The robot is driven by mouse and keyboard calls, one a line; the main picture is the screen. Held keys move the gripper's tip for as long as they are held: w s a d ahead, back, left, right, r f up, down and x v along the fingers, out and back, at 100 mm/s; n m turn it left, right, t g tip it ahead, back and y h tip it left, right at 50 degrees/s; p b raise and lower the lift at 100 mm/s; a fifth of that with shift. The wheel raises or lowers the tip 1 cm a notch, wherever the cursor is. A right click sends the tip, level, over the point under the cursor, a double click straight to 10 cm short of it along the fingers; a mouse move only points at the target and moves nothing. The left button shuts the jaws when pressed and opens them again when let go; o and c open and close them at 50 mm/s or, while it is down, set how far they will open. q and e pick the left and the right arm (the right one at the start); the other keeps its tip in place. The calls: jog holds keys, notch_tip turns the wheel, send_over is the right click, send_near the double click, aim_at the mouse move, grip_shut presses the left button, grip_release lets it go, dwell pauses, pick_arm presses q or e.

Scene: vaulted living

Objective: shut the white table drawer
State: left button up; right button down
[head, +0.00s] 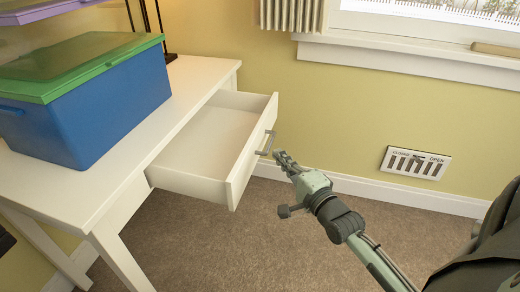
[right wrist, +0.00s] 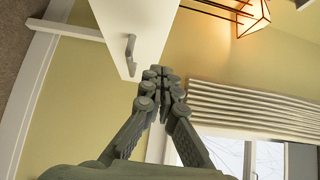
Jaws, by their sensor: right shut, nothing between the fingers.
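The white table drawer (head: 215,140) is pulled out of the white table (head: 110,182) in the head view, and its inside looks empty. Its front carries a grey bar handle (head: 266,143). My right gripper (head: 280,157) is shut and empty, just right of the drawer front and close to the handle. In the right wrist view the shut fingertips (right wrist: 162,72) are beside the drawer front (right wrist: 138,30), right of and below the handle (right wrist: 130,53). I cannot tell whether they touch it. My left gripper is not in view.
A blue box with a green lid (head: 85,100) stands on the table, with a purple-lidded box (head: 40,10) above it. A wall vent (head: 415,163) and window sill (head: 410,58) are at the right. The carpet (head: 240,240) below the drawer is clear.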

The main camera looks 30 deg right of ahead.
aim_at(254, 142)
jog(key=w, duration=0.1)
jog(key=w+a, duration=0.1)
jog(key=w, duration=0.1)
jog(key=w+a, duration=0.1)
jog(key=w, duration=0.1)
jog(key=shift+w+a, duration=0.25)
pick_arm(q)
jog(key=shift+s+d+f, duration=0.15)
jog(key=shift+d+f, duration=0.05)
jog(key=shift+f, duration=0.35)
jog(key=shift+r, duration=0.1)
